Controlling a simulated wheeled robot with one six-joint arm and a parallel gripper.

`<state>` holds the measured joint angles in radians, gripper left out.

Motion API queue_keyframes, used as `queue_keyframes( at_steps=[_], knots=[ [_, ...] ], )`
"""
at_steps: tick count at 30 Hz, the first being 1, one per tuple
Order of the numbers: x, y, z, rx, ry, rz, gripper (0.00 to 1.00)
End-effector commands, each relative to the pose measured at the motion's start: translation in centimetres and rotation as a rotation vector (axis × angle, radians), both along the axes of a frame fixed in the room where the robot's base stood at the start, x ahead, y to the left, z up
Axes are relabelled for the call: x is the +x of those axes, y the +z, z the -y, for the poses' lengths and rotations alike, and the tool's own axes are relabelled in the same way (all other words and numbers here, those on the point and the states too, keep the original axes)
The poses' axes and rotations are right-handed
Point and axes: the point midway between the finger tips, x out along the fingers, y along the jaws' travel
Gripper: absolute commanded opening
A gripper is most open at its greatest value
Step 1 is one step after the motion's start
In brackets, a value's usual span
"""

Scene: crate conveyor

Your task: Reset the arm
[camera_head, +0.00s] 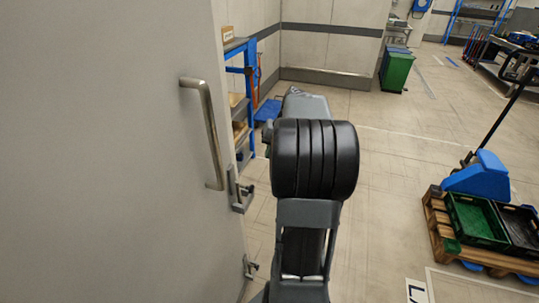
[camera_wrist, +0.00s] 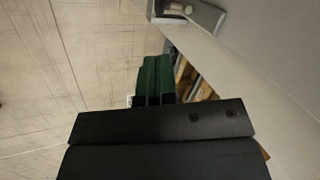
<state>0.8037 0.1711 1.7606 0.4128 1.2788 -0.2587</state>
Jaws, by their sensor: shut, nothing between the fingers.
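In the wrist view my gripper (camera_wrist: 156,66) points away from the camera, beyond its dark body. Its two green fingers lie close together, shut, with nothing between them. In the head view my dark arm stands upright in the middle of the picture, and its links hide the gripper there.
A large pale door (camera_head: 110,150) with a metal handle (camera_head: 207,135) stands close on the left. Behind it is a blue shelf (camera_head: 238,48). A green bin (camera_head: 396,72) stands far back. A wooden pallet (camera_head: 443,237) with a green crate (camera_head: 478,238) is at right. Open floor lies between.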

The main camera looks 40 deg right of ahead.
Motion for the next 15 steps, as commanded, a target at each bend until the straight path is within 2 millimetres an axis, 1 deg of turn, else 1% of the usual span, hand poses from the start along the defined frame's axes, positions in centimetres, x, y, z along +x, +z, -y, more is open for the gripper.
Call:
queue_keyframes(
  at_steps=[12, 15],
  knots=[
    [0.01, -0.03, -0.01, 0.000, 0.000, 0.000, 0.00],
    [0.11, -0.08, 0.23, -0.008, -0.024, -0.001, 0.00]
  ],
)
